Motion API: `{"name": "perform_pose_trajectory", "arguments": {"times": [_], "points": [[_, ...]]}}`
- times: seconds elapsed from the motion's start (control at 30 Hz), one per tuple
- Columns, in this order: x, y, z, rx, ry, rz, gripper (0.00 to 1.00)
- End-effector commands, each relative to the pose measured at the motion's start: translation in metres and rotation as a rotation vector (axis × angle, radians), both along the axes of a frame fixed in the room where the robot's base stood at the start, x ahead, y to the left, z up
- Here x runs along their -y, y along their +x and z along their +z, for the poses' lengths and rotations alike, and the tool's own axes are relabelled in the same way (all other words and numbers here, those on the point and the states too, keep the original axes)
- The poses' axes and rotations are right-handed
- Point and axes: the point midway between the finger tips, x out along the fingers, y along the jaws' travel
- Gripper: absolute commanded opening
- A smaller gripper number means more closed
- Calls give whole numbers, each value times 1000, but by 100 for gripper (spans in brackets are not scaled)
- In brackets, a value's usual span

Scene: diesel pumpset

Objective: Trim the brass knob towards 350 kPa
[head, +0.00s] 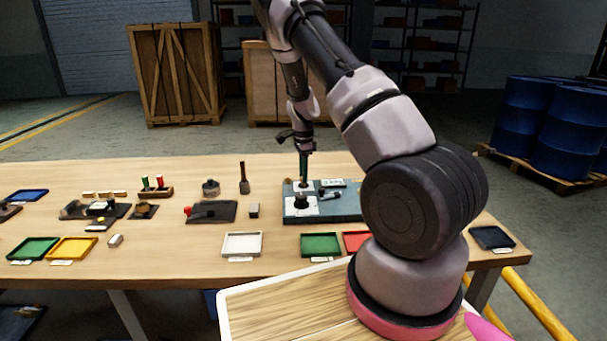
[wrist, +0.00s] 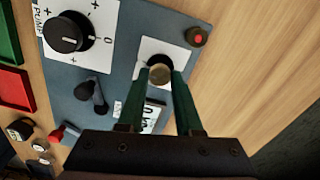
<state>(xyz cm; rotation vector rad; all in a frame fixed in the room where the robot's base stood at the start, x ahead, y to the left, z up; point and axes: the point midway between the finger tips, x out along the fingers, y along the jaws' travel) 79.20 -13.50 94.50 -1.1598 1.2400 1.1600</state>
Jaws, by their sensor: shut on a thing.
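The brass knob (wrist: 160,73) sits on a white plate (wrist: 150,46) on the blue-grey panel (wrist: 115,50) in the wrist view. My gripper (wrist: 161,76) has its two green fingers on either side of the knob and is shut on it. In the head view my gripper (head: 304,172) reaches down to the back of the panel (head: 345,208), and the knob is hidden there. A display (wrist: 150,115) on the panel is partly covered by a finger; its full reading cannot be made out.
Also on the panel are a black dial marked PUMP (wrist: 68,33), a dark lever (wrist: 90,95) and a red button (wrist: 197,37). Green (head: 321,244) and red (head: 356,241) trays lie in front of the panel. A white tray (head: 242,243) stands left of them.

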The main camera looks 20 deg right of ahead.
Motion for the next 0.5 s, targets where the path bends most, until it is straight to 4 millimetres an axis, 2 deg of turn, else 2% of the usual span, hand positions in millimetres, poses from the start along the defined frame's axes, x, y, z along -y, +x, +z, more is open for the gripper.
{"name": "perform_pose_trajectory", "arguments": {"times": [0.5], "points": [[1, 0, 1, 1, 1, 357, 0]]}}
